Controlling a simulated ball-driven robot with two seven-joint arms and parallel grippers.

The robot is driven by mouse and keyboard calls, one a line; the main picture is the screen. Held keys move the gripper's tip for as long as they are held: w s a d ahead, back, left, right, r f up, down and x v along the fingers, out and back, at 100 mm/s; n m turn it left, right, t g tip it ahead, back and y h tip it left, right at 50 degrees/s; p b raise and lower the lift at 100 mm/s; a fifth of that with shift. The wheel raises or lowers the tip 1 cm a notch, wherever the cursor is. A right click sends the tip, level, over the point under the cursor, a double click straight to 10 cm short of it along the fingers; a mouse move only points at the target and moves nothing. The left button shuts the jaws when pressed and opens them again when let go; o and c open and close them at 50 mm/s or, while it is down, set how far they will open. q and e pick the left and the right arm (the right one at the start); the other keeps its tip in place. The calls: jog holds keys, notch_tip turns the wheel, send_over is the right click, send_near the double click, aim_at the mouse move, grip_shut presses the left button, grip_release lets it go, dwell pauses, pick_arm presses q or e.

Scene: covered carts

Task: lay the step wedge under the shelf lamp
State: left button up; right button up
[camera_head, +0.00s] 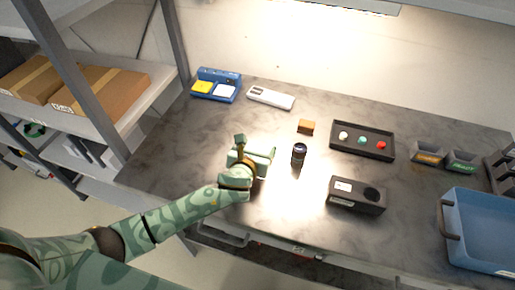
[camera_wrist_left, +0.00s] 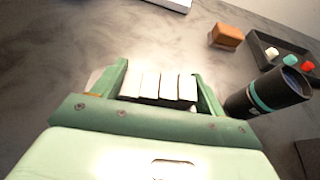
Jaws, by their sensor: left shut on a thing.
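The step wedge (camera_wrist_left: 158,88) is a pale block with several steps, seen between the fingers in the left wrist view. My left gripper (camera_wrist_left: 160,90) is shut on it. In the head view my left gripper (camera_head: 258,158) is over the left-middle part of the grey worktop, and the wedge is mostly hidden by it. The shelf lamp (camera_head: 365,5) is the bright strip at the top of the head view, and its light falls on the wall and the back of the worktop. My right gripper is not in view.
A dark cylinder (camera_head: 299,154) stands just right of my left gripper. Beyond are a brown block (camera_head: 306,127), a white device (camera_head: 270,97) and a black tray (camera_head: 362,153). A black box (camera_head: 340,203) and a blue bin (camera_head: 450,240) are at right. The back middle worktop has free room.

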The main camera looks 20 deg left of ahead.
pick_arm(q)
jog(key=o, duration=1.1)
jog(key=shift+f, duration=0.1)
jog(key=shift+c, duration=0.2)
jog(key=shift+s+r, duration=0.25)
jog(key=p+v, duration=0.3)
jog(key=v, duration=0.7)
jog(key=shift+s, duration=0.15)
jog(key=shift+s+r+p, duration=0.25)
jog(key=shift+s+p, duration=0.05)
jog(key=shift+s, duration=0.25)
